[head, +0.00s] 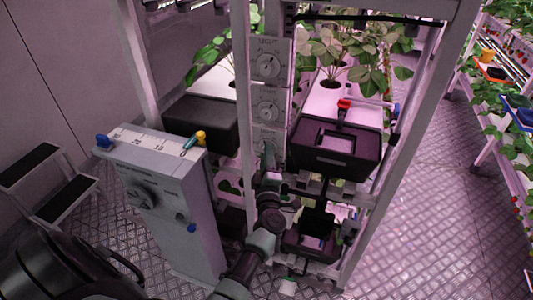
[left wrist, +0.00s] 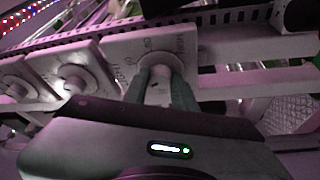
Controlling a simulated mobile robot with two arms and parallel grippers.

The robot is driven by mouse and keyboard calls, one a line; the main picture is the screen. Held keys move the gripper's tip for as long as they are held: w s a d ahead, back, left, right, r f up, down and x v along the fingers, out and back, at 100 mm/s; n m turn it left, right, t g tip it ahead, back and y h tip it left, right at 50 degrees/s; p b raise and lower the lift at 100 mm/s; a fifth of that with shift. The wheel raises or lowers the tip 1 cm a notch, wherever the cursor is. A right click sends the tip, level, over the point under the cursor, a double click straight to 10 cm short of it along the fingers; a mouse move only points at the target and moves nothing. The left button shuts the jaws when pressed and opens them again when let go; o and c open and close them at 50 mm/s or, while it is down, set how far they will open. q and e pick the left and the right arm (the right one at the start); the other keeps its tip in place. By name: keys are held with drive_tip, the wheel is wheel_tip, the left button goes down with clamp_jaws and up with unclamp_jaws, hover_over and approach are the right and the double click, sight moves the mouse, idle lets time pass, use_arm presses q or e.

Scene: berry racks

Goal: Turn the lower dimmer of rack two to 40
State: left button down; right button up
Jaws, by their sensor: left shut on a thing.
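A rack post carries a column of dial panels: a top dial (head: 267,66), a middle dial (head: 267,105) and a lowest panel (head: 266,132), whose knob is mostly hidden by my gripper. My left gripper (head: 268,152) reaches up from below to that lowest panel. In the left wrist view my left gripper (left wrist: 160,82) has its fingers closed around the knob of the end panel (left wrist: 128,42). Two neighbouring knobs, one in the middle (left wrist: 74,78) and one at the left edge (left wrist: 14,88), stand free. The dial settings are too small to read. My right gripper is not in view.
A grey cabinet (head: 190,225) with a scale and knobs stands left of the rack. Black boxes (head: 335,160) and plants sit on the rack to the right of the post. A step stool (head: 50,180) stands far left. The floor right of the rack is clear.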

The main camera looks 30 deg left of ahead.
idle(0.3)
use_arm(q)
drive_tip(key=c, duration=1.1)
unclamp_jaws()
drive_tip(key=shift+s, duration=0.1)
drive_tip(key=p+v, duration=0.1)
drive_tip(key=v, duration=0.6)
drive_tip(key=shift+s+d, duration=0.2)
drive_tip(key=shift+s, duration=0.05)
